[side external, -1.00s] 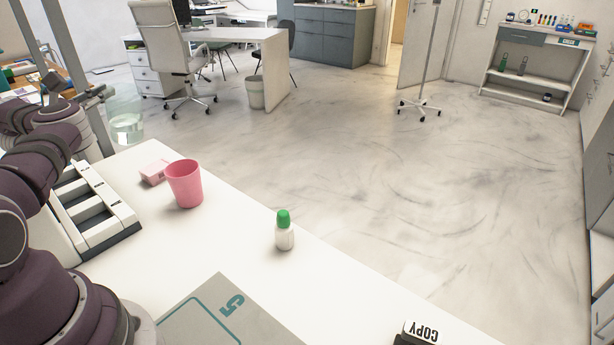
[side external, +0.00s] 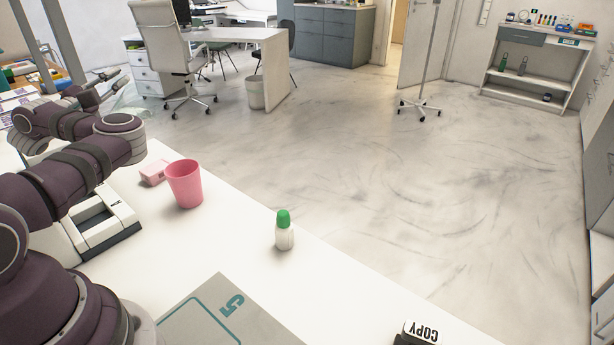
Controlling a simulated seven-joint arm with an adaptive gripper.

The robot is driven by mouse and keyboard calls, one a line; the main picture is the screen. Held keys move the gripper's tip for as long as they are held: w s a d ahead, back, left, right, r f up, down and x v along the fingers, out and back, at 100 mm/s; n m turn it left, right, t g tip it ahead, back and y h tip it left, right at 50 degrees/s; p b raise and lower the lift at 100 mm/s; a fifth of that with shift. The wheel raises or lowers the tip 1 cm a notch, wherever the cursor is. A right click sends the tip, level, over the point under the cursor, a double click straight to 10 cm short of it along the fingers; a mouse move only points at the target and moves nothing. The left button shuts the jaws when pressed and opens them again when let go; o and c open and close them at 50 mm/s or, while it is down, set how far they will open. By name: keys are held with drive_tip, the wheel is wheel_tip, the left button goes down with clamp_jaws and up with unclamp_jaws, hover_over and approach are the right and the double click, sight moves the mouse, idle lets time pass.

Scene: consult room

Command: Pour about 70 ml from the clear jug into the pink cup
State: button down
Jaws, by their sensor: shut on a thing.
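The pink cup (side external: 185,185) stands upright on the white table, left of the middle; its bottom inside is hidden. My gripper (side external: 112,84) is at the upper left, beyond the table's far edge and partly hidden behind my arm. It is shut on the clear jug (side external: 131,104), which shows only as a faint see-through shape beside the fingers. The jug looks tilted, but its outline and water level are hard to make out. The jug is up and left of the cup in the picture, clear of it.
A pink box (side external: 154,173) lies just left of the cup. A green-capped bottle (side external: 284,232) stands to its right. A white rack (side external: 105,232) sits under my arm. A COPY stamp (side external: 420,333) and a grey mat (side external: 225,315) are at the front.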

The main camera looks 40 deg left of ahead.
sight(122, 78)
drive_tip(key=shift+w+d+r+m+t+h, duration=0.15)
drive_tip(key=shift+d+r+m, duration=0.25)
drive_tip(key=shift+m, duration=0.25)
drive_tip(key=shift+d+r+m+t+h, duration=0.15)
drive_tip(key=shift+d+r+m, duration=0.25)
drive_tip(key=shift+m, duration=0.25)
drive_tip(key=shift+w+r+m, duration=0.1)
drive_tip(key=shift+r+m, duration=0.35)
drive_tip(key=shift+m, duration=0.45)
idle(1.1)
drive_tip(key=shift+w+d+r+m+h, duration=0.1)
drive_tip(key=shift+d+m+h, duration=0.2)
drive_tip(key=shift+d, duration=0.1)
drive_tip(key=a+f+n, duration=0.1)
drive_tip(key=n, duration=0.1)
drive_tip(key=s+a+f+n+y, duration=0.1)
drive_tip(key=n, duration=0.1)
drive_tip(key=a+f+n, duration=0.2)
drive_tip(key=n, duration=0.1)
drive_tip(key=shift+s+a+g, duration=0.1)
drive_tip(key=shift+s+g, duration=0.1)
drive_tip(key=shift+g, duration=0.2)
drive_tip(key=shift+a+n+y, duration=0.2)
drive_tip(key=shift+n+y, duration=0.1)
drive_tip(key=shift+n, duration=0.1)
idle(1.0)
